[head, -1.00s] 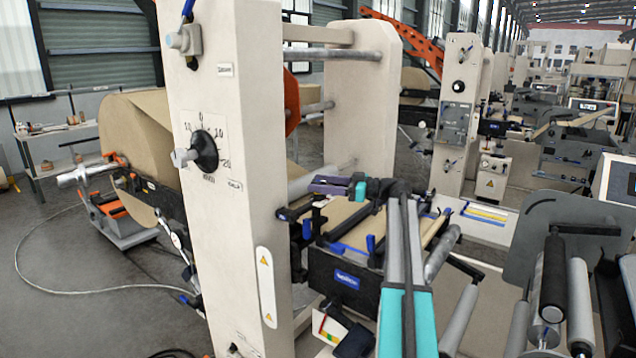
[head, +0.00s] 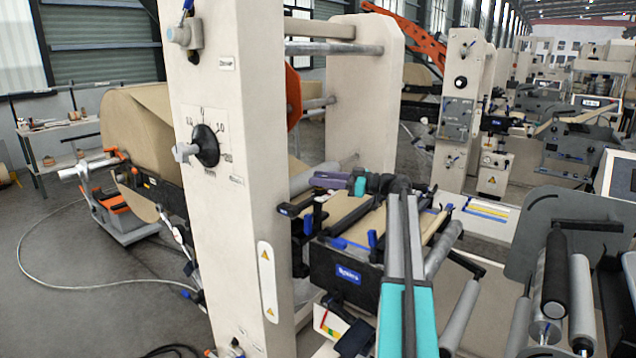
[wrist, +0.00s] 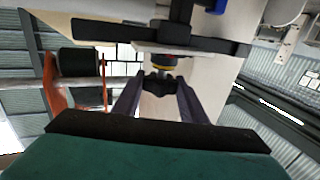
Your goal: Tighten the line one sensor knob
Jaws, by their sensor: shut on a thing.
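The sensor knob (wrist: 160,83), black and lobed, shows in the wrist view on a shaft with a yellow ring, below a dark bracket (wrist: 160,36). My gripper (wrist: 160,92) has its two purple-grey fingers on either side of the knob, shut on it. In the head view my gripper (head: 318,180) points left beside the cream machine frame, above the web-guide unit (head: 340,272). The knob cannot be made out in the head view. Whether its shaft is fully turned in cannot be told.
A cream upright (head: 220,250) with a large black dial (head: 206,146) stands at left. A second upright (head: 365,100) stands behind, joined by a metal bar (head: 335,49). A kraft roll (head: 138,125) is at left. Rollers (head: 556,275) and a grey plate (head: 535,205) crowd the right.

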